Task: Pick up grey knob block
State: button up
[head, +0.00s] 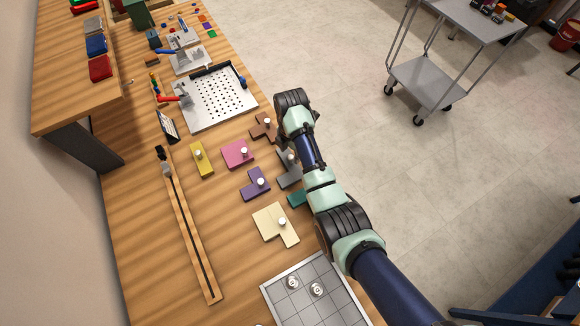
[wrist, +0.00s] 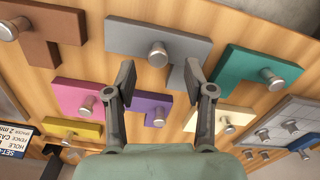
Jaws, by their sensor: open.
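The grey knob block (head: 288,175) lies flat on the wooden table, partly hidden behind my arm in the head view. In the wrist view the grey knob block (wrist: 188,44) is at the top middle, with a round metal knob (wrist: 158,54) standing up from it. My gripper (wrist: 158,82) is open and empty, its two fingers apart. In that picture the fingertips lie just below the knob, the right one overlapping the block's short leg. The height of the gripper above the block is hard to tell.
Other knobbed blocks lie around it: brown (head: 262,126), pink (head: 237,153), purple (head: 255,184), yellow (head: 201,160), cream (head: 270,222) and teal (head: 297,199). A gridded grey tray (head: 335,285) is at the front, and a perforated metal plate (head: 205,98) lies farther back.

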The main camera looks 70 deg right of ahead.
aim_at(290, 158)
notch_tip(290, 158, down, 5)
jog(key=shift+w+r+b, duration=0.15)
jog(key=shift+b, duration=0.3)
grip_shut()
